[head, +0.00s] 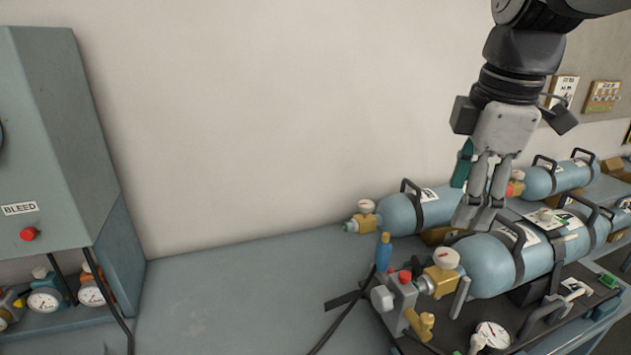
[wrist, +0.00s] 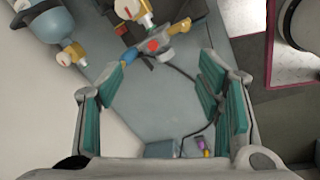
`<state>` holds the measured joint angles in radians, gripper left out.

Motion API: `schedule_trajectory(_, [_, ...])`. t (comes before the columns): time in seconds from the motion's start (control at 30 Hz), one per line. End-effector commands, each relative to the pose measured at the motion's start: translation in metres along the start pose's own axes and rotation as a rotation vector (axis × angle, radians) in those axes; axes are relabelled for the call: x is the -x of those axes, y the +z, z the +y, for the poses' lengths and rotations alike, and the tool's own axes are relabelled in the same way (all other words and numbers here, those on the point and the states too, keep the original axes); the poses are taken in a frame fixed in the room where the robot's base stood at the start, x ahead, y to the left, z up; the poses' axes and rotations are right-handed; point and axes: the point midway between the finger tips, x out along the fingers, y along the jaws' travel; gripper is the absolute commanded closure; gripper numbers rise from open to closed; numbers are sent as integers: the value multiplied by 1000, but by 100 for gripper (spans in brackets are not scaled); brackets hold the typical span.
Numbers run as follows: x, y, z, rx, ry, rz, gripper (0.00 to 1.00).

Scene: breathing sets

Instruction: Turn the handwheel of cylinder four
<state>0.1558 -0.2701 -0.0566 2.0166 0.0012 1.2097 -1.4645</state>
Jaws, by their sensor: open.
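Blue-grey cylinders lie on their sides, with brass valves and pale round handwheels; I cannot read which is number four. The front cylinder (head: 495,264) has its handwheel (head: 446,258) at its left end. A cylinder behind (head: 405,214) has a handwheel (head: 366,206), and a third (head: 540,182) lies farther right. My gripper (head: 478,220) is open and empty, pointing down above the front cylinder, apart from the handwheels. In the wrist view, two handwheels (wrist: 72,53) (wrist: 127,8) show at upper left, outside the space between the teal-padded fingers.
A grey block (head: 402,292) with a red knob and a black hose adjoins the front valve. Black carry handles (head: 512,243) stand up from the cylinders. A cabinet marked BLEED (head: 50,150) and gauges (head: 45,300) are at left. The bench middle (head: 230,290) is clear.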

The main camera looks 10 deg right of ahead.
Motion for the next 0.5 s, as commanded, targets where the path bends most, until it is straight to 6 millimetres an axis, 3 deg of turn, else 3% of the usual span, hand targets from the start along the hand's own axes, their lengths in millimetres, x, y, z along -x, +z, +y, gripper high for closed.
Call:
schedule_trajectory(0.03, [-12,3,15,78,-23,-6,40])
schedule_trajectory(0.2, [-32,15,51,371,-95,-5,40])
schedule_trajectory(0.5, [-58,32,87,714,-176,28,40])
